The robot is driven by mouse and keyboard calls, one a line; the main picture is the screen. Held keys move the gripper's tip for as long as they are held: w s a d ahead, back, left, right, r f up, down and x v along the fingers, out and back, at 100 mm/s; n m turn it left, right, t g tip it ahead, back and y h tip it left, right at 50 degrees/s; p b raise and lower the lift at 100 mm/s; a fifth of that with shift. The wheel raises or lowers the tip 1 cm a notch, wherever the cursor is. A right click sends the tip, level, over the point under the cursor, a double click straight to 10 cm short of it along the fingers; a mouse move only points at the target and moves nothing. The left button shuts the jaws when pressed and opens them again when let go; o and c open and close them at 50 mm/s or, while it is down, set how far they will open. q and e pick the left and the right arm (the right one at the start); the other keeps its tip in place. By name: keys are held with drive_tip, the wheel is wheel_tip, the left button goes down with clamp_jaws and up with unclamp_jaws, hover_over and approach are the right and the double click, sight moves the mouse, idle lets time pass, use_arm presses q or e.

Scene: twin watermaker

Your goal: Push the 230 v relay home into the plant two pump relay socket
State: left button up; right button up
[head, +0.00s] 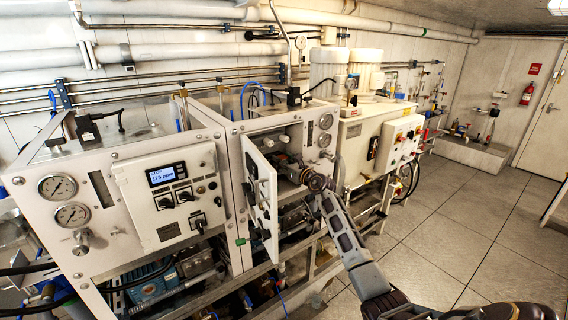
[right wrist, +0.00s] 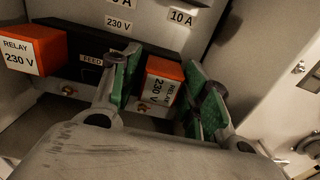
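An orange relay (right wrist: 160,82) with a white "RELAY 230 V" label, its text turned sideways, is between the green-padded fingers of my right gripper (right wrist: 163,85) in the right wrist view. The fingers look closed on it, though a thin gap shows by the left pad. Its rear is hidden, so I cannot tell how deep it sits. In the head view my right gripper (head: 316,181) reaches into the open white cabinet (head: 285,140). Labels "230 V" and "10 A" are on the wall above the relay. My left gripper is not in view.
A second orange 230 V relay (right wrist: 33,50) sits at the left, beside a black strip (right wrist: 88,60) marked "FEED". The open cabinet door (head: 260,195) stands left of my right arm. Tiled floor (head: 450,240) is clear at the right.

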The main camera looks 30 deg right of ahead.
drive_tip(key=shift+o, duration=0.6)
drive_tip(key=shift+s, duration=0.1)
drive_tip(key=shift+s, duration=0.15)
drive_tip(key=s+d, duration=0.1)
drive_tip(key=s, duration=1)
drive_tip(key=shift+s, duration=0.25)
idle(1.1)
